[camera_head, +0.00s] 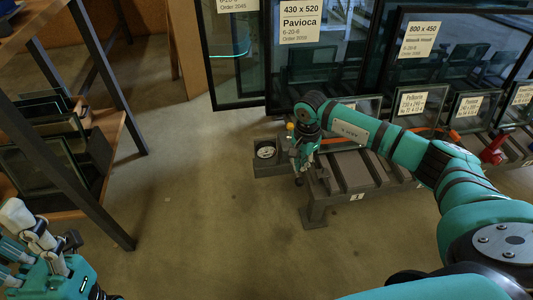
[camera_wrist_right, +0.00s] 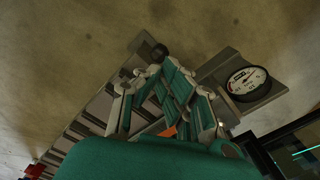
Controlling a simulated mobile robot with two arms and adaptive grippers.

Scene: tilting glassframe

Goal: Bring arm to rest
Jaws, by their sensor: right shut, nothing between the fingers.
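My right arm (camera_head: 365,130) reaches in from the right over a slatted grey rack. My right gripper (camera_head: 299,172) hangs at the rack's left end, pointing down, shut and empty. It also shows in the right wrist view (camera_wrist_right: 160,78), with its teal and grey fingers over the rack's edge. My left gripper (camera_head: 35,245) is in the bottom left corner of the head view. It is partly cut off by the frame, and I cannot tell whether it is open or shut.
The slatted rack (camera_head: 355,172) carries several small framed panes (camera_head: 415,105) with labels. A grey box with a round dial (camera_head: 265,152) adjoins its left end. Large glass frames (camera_head: 300,60) stand behind. A shelf (camera_head: 105,140) stands left. The floor (camera_head: 200,210) between is clear.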

